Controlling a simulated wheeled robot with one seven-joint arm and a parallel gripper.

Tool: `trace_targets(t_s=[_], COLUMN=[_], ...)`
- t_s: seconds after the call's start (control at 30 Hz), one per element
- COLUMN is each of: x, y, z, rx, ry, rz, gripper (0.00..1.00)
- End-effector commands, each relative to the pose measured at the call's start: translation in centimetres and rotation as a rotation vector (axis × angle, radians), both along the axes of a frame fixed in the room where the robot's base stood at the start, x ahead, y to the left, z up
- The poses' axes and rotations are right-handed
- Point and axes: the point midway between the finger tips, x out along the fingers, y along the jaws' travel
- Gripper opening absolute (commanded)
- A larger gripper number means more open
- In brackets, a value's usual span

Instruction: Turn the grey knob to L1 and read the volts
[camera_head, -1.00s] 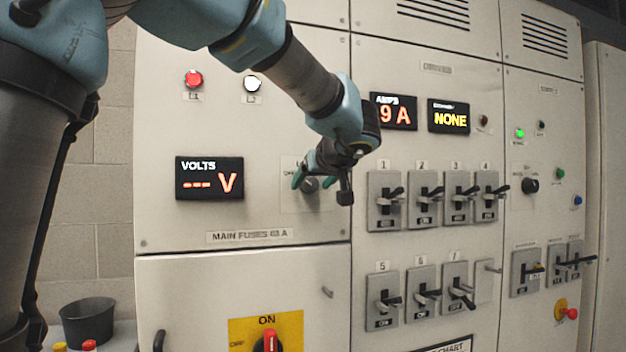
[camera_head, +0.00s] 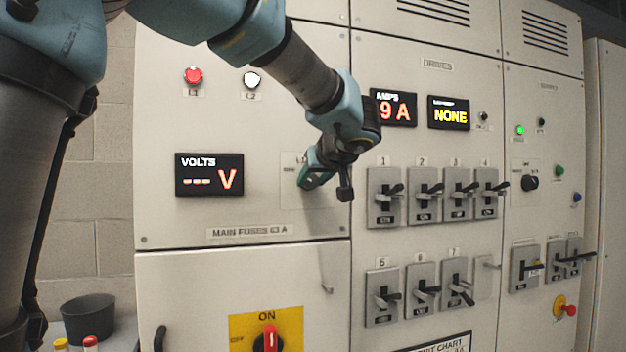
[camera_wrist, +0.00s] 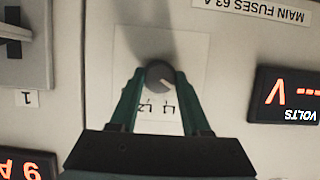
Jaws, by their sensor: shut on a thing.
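The grey knob (camera_wrist: 159,74) sits between the fingertips of my gripper (camera_wrist: 159,78) in the wrist view, which is upside down. My gripper is shut on the knob. Its white pointer mark points down and to the right there, toward the side of the L1 label (camera_wrist: 169,110); whether it lines up exactly I cannot tell. The L2 label (camera_wrist: 147,107) is beside it. In the head view my gripper (camera_head: 311,180) is at the knob's plate and hides the knob. The volts display (camera_head: 209,175) reads "--- V".
A red lamp (camera_head: 193,75) and a white lamp (camera_head: 252,80) are above the volts display. Right of my gripper, several switch levers (camera_head: 385,198) stick out of the panel. The main handle (camera_head: 268,340) is below on a yellow plate. A black bucket (camera_head: 88,318) stands lower left.

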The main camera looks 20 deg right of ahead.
Motion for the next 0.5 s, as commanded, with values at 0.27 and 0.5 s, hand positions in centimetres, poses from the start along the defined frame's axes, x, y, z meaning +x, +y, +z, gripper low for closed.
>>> trace_targets(t_s=[0.27, 0.5], x=[0.11, 0.12], y=[-0.02, -0.14], z=[-0.15, -0.36], rx=[0.050, 0.199], ry=[-0.009, -0.027], rz=[0.000, 0.001], gripper=[0.00, 0.00])
